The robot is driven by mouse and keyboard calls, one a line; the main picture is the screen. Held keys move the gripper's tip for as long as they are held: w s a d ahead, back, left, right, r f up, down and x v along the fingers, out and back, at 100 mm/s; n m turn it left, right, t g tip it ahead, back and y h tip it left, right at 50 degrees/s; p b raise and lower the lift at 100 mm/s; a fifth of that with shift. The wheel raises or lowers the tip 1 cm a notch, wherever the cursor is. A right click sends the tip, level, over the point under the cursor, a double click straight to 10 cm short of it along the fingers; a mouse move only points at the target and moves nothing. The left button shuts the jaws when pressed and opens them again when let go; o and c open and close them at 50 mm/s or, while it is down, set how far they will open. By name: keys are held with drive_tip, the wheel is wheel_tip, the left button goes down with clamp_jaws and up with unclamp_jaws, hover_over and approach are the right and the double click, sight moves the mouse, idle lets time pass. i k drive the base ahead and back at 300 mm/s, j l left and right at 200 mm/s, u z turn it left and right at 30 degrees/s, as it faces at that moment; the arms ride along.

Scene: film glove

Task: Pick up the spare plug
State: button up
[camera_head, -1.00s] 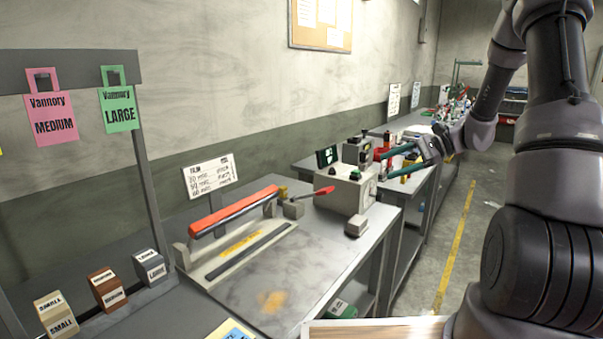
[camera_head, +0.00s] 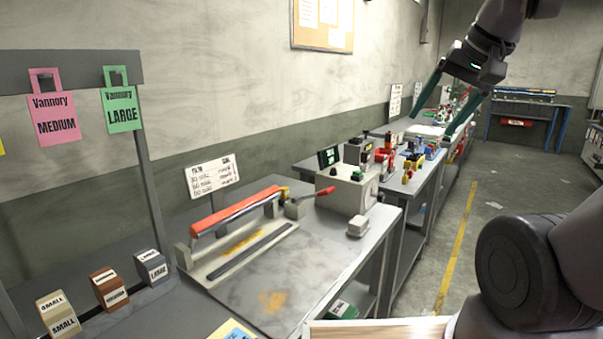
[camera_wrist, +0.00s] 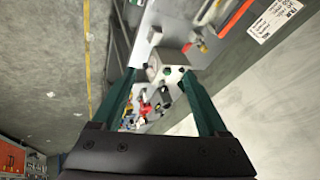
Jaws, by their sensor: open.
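My gripper (camera_head: 430,127) is raised in the air above the far benches in the head view, its two teal fingers spread and pointing down and left. In the wrist view the open fingers (camera_wrist: 158,73) have nothing between them close by; the benches lie well beyond. I cannot single out the spare plug. Several small red, yellow, blue and dark parts (camera_head: 409,172) stand on the second bench, too small to tell apart. They also show in the wrist view, beyond and between the fingers (camera_wrist: 146,107).
Coloured size blocks (camera_head: 108,288) stand at lower left. The floor (camera_head: 490,215) right of the benches is clear, with a yellow line.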

sight(285, 190)
drive_tip(key=k, duration=0.2)
drive_tip(key=k+u, duration=0.25)
drive_tip(key=u, duration=0.2)
drive_tip(key=k+j+u, duration=0.1)
drive_tip(key=u, duration=0.35)
drive_tip(key=i+l+u, duration=0.15)
drive_tip(key=l+u, duration=0.75)
drive_tip(key=l, duration=0.9)
drive_tip(key=i+l, duration=0.15)
drive_tip(key=l, duration=1.1)
drive_tip(key=i+l, duration=0.15)
drive_tip(key=l, duration=0.5)
